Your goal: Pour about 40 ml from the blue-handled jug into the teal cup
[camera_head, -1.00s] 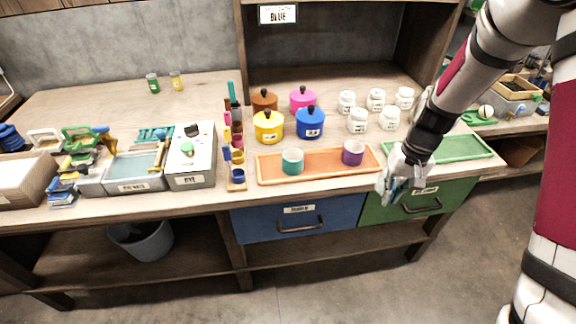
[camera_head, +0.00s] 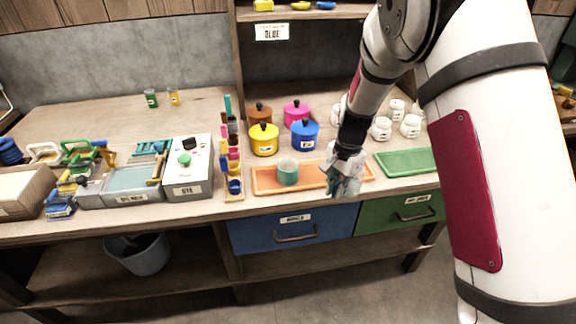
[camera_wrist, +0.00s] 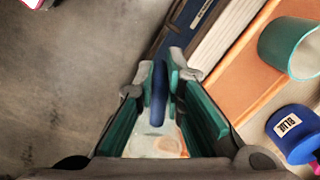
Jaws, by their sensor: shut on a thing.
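My gripper (camera_head: 346,184) is in front of the right part of the orange tray (camera_head: 268,191), above the bench's front edge. In the wrist view, my gripper (camera_wrist: 158,100) is shut on the blue handle of the jug (camera_wrist: 158,93). The jug's pale, see-through body lies below the handle, mostly hidden by the fingers; its fill level cannot be told. The teal cup (camera_head: 288,171) stands upright on the orange tray, left of my gripper. In the wrist view the cup (camera_wrist: 288,48) is at the upper right, apart from the jug.
Yellow (camera_head: 263,140) and blue (camera_head: 304,136) lidded pots stand behind the tray. A rack of colored items (camera_head: 233,165) is at the tray's left. A green tray (camera_head: 405,162) lies to the right. The floor in front of the bench is clear.

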